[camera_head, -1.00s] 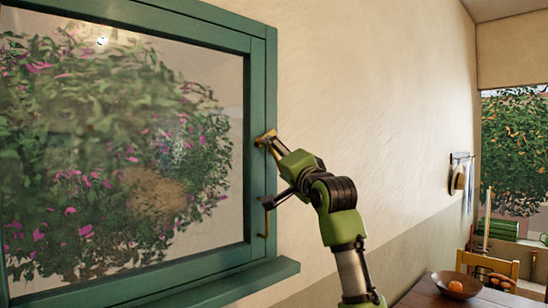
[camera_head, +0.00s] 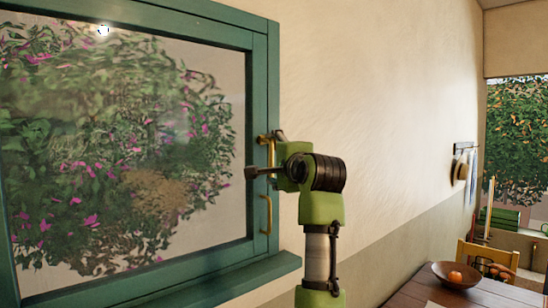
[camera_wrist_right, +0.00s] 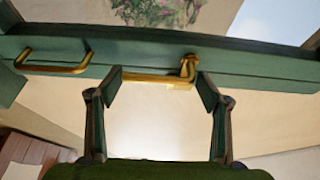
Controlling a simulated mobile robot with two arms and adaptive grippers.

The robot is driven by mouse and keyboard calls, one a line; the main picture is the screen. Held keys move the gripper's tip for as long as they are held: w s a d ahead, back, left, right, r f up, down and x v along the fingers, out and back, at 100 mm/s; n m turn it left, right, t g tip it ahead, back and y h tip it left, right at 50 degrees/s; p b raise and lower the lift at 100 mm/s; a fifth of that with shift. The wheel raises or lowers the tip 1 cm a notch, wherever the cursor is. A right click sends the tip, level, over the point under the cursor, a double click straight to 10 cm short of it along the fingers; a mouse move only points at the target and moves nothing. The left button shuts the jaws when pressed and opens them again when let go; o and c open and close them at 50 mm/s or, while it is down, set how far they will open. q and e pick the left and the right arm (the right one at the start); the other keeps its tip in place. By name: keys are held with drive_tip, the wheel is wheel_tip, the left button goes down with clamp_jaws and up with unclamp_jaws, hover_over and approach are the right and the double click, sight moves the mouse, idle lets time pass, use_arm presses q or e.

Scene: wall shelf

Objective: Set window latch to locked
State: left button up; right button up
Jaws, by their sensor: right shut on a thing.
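The brass window latch (camera_head: 271,152) sits on the right side of the green window frame, with its lever pointing down. In the right wrist view the latch lever (camera_wrist_right: 150,79) lies along the green frame, its pivot near the right finger. My right gripper (camera_wrist_right: 160,82) has one finger at each end of the lever and is shut on it. In the head view the right gripper (camera_head: 280,160) is at the latch, its fingers partly hidden by my wrist. My left gripper is not in view.
A brass pull handle (camera_head: 266,215) is below the latch on the window frame (camera_head: 259,100). The green sill (camera_head: 200,288) juts out beneath. A table (camera_head: 425,292) with a bowl (camera_head: 457,280) stands at lower right.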

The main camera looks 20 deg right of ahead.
drive_tip(key=shift+w+f, duration=0.1)
drive_tip(key=shift+f, duration=0.15)
drive_tip(key=o, duration=1.3)
drive_tip(key=shift+o, duration=1.3)
drive_tip(key=shift+w, duration=0.1)
drive_tip(key=shift+r, duration=0.1)
drive_tip(key=s, duration=1.2)
drive_tip(key=shift+a, duration=0.3)
